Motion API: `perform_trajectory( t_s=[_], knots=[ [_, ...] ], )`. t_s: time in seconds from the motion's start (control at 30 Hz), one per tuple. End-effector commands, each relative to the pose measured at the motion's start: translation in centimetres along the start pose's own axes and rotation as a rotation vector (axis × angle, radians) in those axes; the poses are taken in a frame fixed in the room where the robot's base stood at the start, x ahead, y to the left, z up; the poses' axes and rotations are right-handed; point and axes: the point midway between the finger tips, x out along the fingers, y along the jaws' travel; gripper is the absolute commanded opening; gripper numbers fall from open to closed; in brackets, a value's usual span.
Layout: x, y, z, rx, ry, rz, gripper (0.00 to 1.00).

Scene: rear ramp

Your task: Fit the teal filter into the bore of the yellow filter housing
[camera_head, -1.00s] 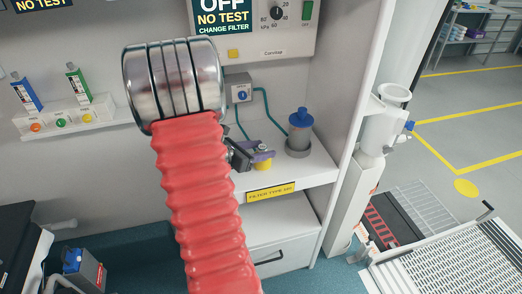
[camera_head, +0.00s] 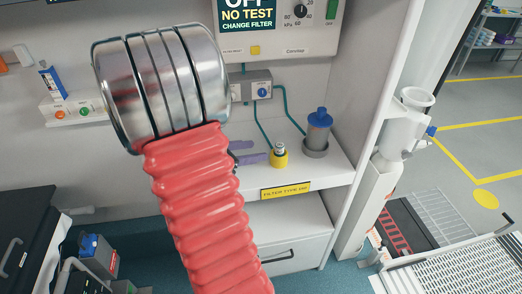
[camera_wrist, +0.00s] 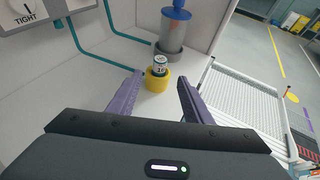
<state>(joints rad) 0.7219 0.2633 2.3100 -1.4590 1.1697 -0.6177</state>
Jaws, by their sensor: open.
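The yellow filter housing (camera_head: 279,160) stands on the white shelf. The filter (camera_head: 280,147) stands upright at its top, with its lower part hidden, apparently in the bore. In the wrist view the filter (camera_wrist: 160,63) shows a pale, marked side and a dark teal top above the yellow housing (camera_wrist: 157,82). How deep it sits I cannot tell. My gripper (camera_head: 258,151) is open, its purple fingers left of the housing and partly hidden by my red arm. In the wrist view my gripper (camera_wrist: 160,77) has its fingers apart on either side, with nothing between them touching.
A grey canister with a blue cap (camera_head: 318,132) stands right of the housing. Teal tubes (camera_head: 264,124) run down the wall from a valve box (camera_head: 258,90). A yellow label (camera_head: 286,191) is on the shelf edge. A white post (camera_head: 378,170) stands at the right.

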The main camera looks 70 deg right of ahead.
Motion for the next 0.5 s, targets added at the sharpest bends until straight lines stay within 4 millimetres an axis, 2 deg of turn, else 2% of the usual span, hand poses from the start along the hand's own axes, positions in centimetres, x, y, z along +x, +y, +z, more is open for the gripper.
perform_trajectory(
  t_s=[0.2,0.5],
  knots=[
    [-1.9,0.1,0.0,-0.001,0.000,0.002,0.46],
    [-2.1,0.0,0.0,-0.001,0.000,0.000,0.46]
  ],
)
